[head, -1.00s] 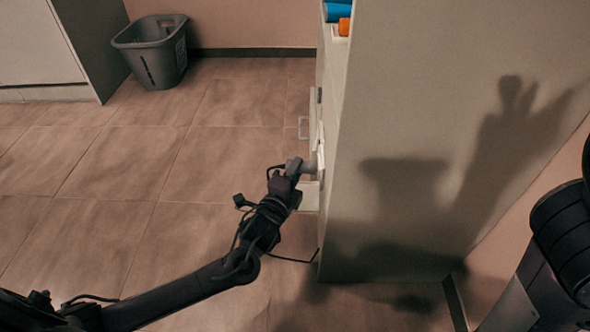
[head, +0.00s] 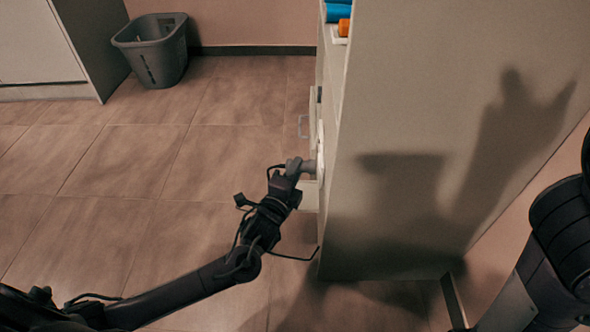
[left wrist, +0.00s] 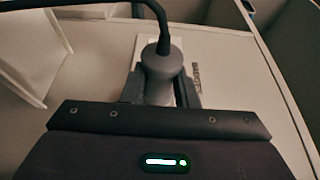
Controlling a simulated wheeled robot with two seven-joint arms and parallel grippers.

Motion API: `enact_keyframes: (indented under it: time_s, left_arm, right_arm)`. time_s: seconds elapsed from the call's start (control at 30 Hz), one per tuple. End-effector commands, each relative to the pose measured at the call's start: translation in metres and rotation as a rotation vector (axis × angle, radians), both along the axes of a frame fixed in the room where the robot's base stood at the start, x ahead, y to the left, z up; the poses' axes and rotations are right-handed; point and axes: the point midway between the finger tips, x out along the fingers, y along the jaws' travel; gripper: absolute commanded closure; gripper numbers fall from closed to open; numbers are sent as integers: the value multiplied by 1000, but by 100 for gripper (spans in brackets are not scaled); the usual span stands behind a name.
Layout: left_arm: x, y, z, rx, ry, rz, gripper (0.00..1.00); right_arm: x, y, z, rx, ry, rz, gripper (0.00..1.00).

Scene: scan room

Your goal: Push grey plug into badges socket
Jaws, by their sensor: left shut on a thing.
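The grey plug (head: 308,166) is in my left gripper (head: 291,172), which is shut on it at the front face of the tall pale cabinet. In the left wrist view, the plug (left wrist: 162,68) sits between the fingers (left wrist: 160,92), with a dark cable rising from its end. A white socket plate (left wrist: 146,43) shows behind the plug, and a partly legible label beginning like "BADGES" (left wrist: 195,76) stands right of it. The plug's front end is hidden, so I cannot tell how deep it sits in the socket.
The cabinet's broad side (head: 420,120) fills the right of the head view. Blue and orange items stand on its upper shelf. A grey bin (head: 152,60) stands at the back wall. The tiled floor (head: 120,165) left of the cabinet is clear.

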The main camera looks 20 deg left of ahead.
Motion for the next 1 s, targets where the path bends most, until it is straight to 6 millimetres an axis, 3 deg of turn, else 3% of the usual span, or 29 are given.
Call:
enact_keyframes:
  time_s: [0.57, 0.6, 0.7, 0.8, 1.0]
  left_arm:
    - [3, -10, 1, 0, -1, 0, 100]
    - [3, -10, 0, 0, -1, 0, 71]
    - [3, -10, 0, 0, -1, 0, 58]
    - [3, -10, 0, 0, -1, 0, 48]
    - [3, -10, 0, 0, 0, 0, 48]
  right_arm:
    - [-1, 0, 3, 0, -1, 0, 64]
    - [-1, 0, 3, 0, -1, 0, 64]
    - [-1, 0, 2, 0, -1, 0, 64]
    - [-1, 0, 2, 0, -1, 0, 64]
    - [-1, 0, 2, 0, -1, 0, 64]
